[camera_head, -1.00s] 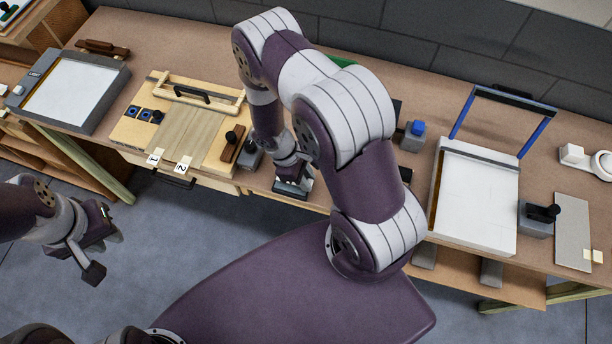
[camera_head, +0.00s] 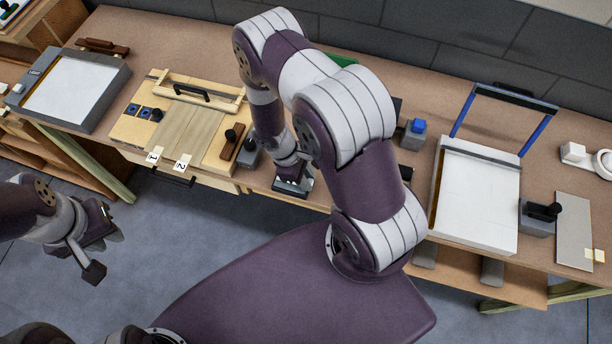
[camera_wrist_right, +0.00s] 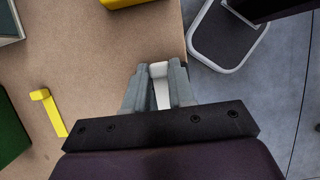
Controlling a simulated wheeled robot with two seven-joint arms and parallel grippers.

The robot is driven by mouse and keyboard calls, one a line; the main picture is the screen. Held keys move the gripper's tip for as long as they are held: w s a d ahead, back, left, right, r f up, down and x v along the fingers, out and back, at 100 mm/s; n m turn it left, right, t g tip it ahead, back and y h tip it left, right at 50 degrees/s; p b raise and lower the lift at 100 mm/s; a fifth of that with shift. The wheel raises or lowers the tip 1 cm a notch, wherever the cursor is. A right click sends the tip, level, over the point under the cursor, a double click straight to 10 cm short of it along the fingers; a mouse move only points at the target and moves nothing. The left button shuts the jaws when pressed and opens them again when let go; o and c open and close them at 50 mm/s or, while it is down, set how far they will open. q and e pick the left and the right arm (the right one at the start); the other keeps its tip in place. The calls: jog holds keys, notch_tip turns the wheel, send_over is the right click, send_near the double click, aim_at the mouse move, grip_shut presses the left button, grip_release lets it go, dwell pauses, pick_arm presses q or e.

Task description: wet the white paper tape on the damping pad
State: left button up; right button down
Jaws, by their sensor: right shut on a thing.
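My right gripper (camera_wrist_right: 160,90) is shut on a narrow white piece, which looks like the white paper tape (camera_wrist_right: 162,92). The tape shows between the two grey fingertips in the right wrist view. My right arm hides the fingertips there. My left gripper (camera_head: 100,242) hangs empty over the floor; its jaw opening is unclear.
The bench (camera_head: 415,225) runs across the view. A board with wood veneer (camera_head: 180,135) lies left of my right arm. A white-topped press with a blue-sided frame (camera_head: 475,195) stands right. A yellow piece (camera_wrist_right: 50,110) lies left of my right gripper. The floor in front is clear.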

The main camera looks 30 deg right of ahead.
jog(key=shift+f, duration=0.1)
dwell(0.4)
notch_tip(320, 180, up, 9)
jog(key=p, duration=0.7)
